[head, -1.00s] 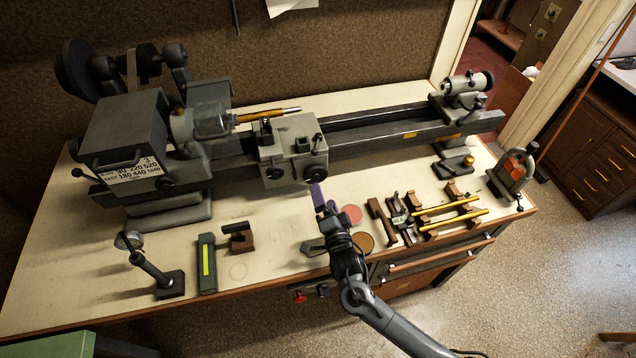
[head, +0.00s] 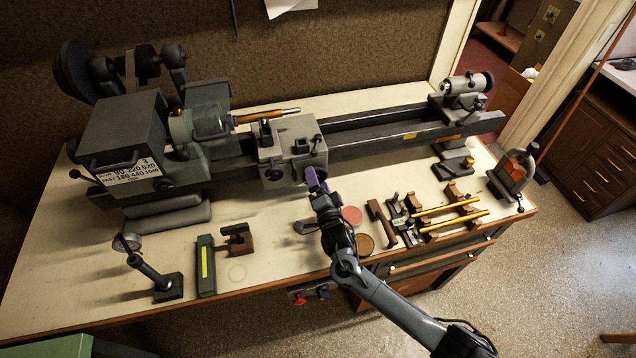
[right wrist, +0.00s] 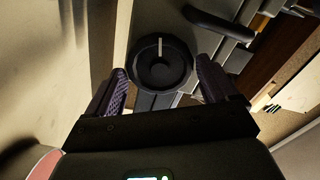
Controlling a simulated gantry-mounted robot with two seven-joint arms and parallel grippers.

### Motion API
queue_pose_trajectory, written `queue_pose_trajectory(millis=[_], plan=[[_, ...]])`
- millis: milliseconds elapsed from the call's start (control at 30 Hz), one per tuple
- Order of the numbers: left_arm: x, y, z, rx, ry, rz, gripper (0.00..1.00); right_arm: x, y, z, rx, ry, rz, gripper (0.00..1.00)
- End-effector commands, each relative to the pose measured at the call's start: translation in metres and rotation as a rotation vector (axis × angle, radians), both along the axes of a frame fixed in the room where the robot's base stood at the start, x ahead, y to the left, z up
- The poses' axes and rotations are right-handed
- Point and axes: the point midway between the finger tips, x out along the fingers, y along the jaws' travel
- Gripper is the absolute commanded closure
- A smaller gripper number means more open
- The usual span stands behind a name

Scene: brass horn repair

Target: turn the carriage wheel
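The carriage (head: 290,152) is a pale grey box on the lathe bed, with dark round wheels on its front. In the right wrist view, a black round wheel (right wrist: 160,64) with a pale mark at its top lies just ahead of my right gripper (right wrist: 163,84). The purple ridged fingers are apart, one on each side of the wheel's lower part. I cannot tell whether they touch it. In the head view my right gripper (head: 313,178) is at the carriage's lower right front and largely hides that wheel. The left front wheel (head: 274,174) shows clear. My left gripper is not in view.
The dark lathe bed (head: 380,128) runs to the tailstock (head: 463,95) at right. On the bench front lie a red disc (head: 352,215), a brown disc (head: 364,244), a mallet (head: 381,221) and a rack with brass rods (head: 447,214). Bench at left front is partly clear.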

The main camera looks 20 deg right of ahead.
Motion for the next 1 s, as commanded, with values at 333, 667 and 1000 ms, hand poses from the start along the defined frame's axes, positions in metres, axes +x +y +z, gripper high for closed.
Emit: queue_pose_trajectory(millis=[333, 667, 1000], plan=[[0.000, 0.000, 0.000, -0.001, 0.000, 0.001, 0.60, 0.000, 0.000, 0.000, -0.002, 0.000, 0.000, 0.51], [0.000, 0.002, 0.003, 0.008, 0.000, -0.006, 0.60, 0.000, 0.000, 0.000, -0.091, 0.010, 0.001, 0.51], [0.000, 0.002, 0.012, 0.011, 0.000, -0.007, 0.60, 0.000, 0.000, 0.001, -0.363, 0.041, -0.002, 0.51]])
